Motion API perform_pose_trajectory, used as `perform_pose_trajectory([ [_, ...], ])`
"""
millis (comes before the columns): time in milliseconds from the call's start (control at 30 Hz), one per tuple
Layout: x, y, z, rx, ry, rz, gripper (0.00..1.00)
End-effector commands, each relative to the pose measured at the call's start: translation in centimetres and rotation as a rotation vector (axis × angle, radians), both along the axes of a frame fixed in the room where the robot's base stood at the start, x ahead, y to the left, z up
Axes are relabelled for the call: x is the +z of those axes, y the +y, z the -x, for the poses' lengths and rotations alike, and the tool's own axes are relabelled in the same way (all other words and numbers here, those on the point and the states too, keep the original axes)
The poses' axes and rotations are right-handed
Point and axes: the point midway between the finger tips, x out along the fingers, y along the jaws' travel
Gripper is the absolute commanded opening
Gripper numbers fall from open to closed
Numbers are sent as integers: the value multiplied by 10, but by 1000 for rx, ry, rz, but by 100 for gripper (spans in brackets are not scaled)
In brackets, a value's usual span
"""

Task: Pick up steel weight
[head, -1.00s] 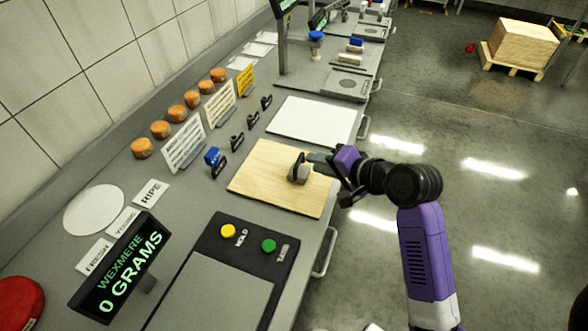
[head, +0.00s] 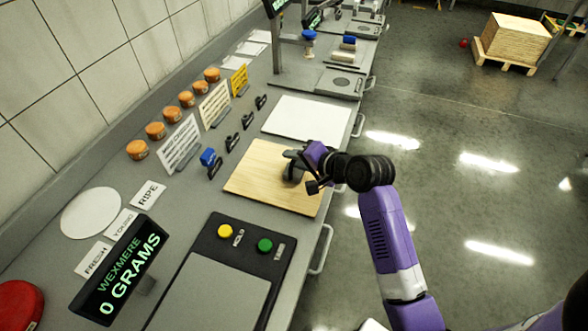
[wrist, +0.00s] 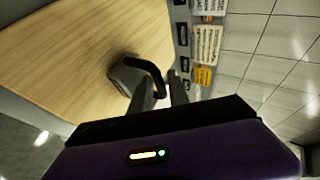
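The steel weight (head: 291,174), a small grey block with a dark looped handle, is over the right part of the wooden board (head: 250,182). My gripper (head: 303,159) is right at it, coming in from the right and partly covering it. In the wrist view the weight (wrist: 125,77) lies just ahead of my gripper (wrist: 163,88). The two fingers stand apart, and the end of the handle reaches to the space between them. I cannot tell whether a finger touches the handle.
A scale with yellow and green buttons (head: 264,245) stands nearer, its display (head: 120,268) reading 0 grams. A white board (head: 305,118) lies beyond the wooden one. Black weights (head: 232,142), signs and orange cheese wheels (head: 155,131) line the wall side.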

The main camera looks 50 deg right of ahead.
Motion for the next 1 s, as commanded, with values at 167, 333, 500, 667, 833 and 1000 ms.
perform_pose_trajectory([
  [167, 0, 0, 0, 0, 0, 0, 0],
  [333, 0, 0, 0, 0, 0, 0, 0],
  [500, 0, 0, 1, 0, 0, 0, 0],
  [667, 0, 0, 1, 0, 1, 0, 0],
  [833, 0, 0, 1, 0, 1, 0, 0],
  [1000, 0, 0, 1, 0, 1, 0, 0],
])
